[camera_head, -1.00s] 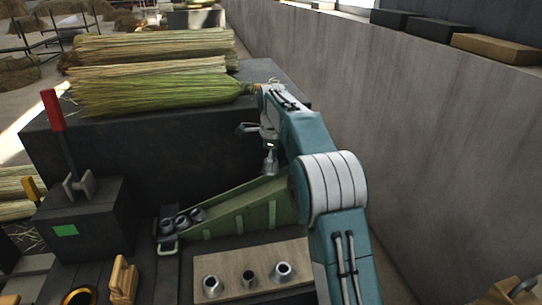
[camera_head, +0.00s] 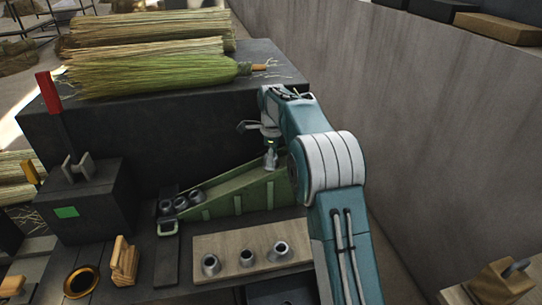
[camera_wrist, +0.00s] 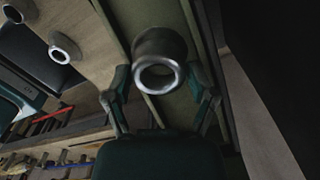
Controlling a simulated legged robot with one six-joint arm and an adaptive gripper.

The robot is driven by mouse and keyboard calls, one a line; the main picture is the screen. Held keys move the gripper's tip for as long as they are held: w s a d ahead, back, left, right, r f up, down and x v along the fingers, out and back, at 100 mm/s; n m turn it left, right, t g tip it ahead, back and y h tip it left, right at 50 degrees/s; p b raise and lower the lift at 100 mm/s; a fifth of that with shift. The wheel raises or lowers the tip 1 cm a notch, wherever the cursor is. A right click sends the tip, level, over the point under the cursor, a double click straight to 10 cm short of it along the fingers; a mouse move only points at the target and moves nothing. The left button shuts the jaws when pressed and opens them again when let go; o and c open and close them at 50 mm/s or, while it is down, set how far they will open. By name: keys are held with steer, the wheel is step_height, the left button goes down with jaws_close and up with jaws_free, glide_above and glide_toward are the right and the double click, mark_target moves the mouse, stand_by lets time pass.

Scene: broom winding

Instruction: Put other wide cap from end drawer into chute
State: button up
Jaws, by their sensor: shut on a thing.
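My gripper (camera_head: 270,163) is shut on a grey metal cap (camera_wrist: 158,62). In the wrist view the cap sits between the two fingers, with its bright open ring facing the camera. In the head view the held cap is small and partly hidden by my gripper, above the upper right end of the green chute (camera_head: 225,204). I cannot tell whether it touches the chute. Several caps lie in a row at the chute's lower left end, one of them a grey cap (camera_head: 196,195). I cannot make out the end drawer for certain.
A pale board (camera_head: 226,246) with three metal caps lies in front of the chute. A dark block with a red-handled lever (camera_head: 50,92) stands at left. Broom bundles (camera_head: 160,75) lie on the dark block behind. A grey wall (camera_head: 390,110) closes off the right side.

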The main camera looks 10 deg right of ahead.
steer(key=o, duration=0.9)
steer(key=shift+d+f, duration=0.15)
steer(key=shift+f, duration=0.15)
steer(key=shift+w+r, duration=0.1)
steer(key=shift+r, duration=0.1)
steer(key=shift+r, duration=4)
